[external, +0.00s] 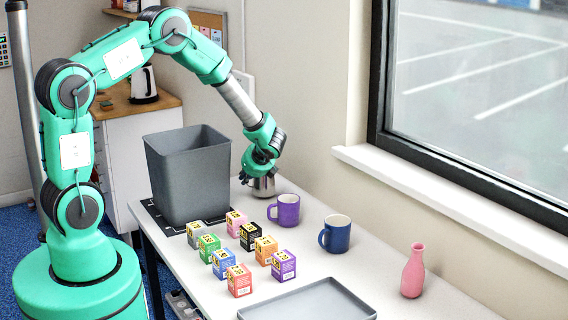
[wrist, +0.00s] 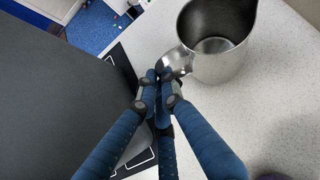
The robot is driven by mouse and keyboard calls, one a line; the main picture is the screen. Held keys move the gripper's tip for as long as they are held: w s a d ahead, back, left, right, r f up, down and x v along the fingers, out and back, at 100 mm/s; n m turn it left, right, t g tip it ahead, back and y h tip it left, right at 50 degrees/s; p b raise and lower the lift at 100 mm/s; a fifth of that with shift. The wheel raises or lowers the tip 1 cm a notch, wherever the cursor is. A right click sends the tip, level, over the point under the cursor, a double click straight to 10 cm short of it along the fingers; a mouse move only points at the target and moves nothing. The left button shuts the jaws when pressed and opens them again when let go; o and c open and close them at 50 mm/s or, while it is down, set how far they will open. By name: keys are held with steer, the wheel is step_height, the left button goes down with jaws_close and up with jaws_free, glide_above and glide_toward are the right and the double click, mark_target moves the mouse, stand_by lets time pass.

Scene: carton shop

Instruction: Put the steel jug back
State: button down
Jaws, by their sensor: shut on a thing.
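The steel jug (external: 264,187) stands on the white table at the back, right of the grey bin. In the wrist view the jug (wrist: 222,62) is upright, open at the top and empty inside. My gripper (external: 262,168) is above and at the jug, pointing down. In the wrist view my gripper's fingertips (wrist: 160,88) are closed together on the jug's handle at its left side. The jug's base appears to be on or very near the table; I cannot tell which.
A tall grey bin (external: 188,175) stands close left of the jug on a black mat (external: 166,222). A purple mug (external: 288,210), a blue mug (external: 337,236), several small boxes (external: 240,281), a pink vase (external: 413,272) and a grey tray (external: 310,304) occupy the nearer table.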

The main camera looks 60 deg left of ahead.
steer(key=shift+f, duration=0.45)
steer(key=c, duration=1.9)
jaws_free()
steer(key=p+v, duration=0.2)
steer(key=v, duration=1)
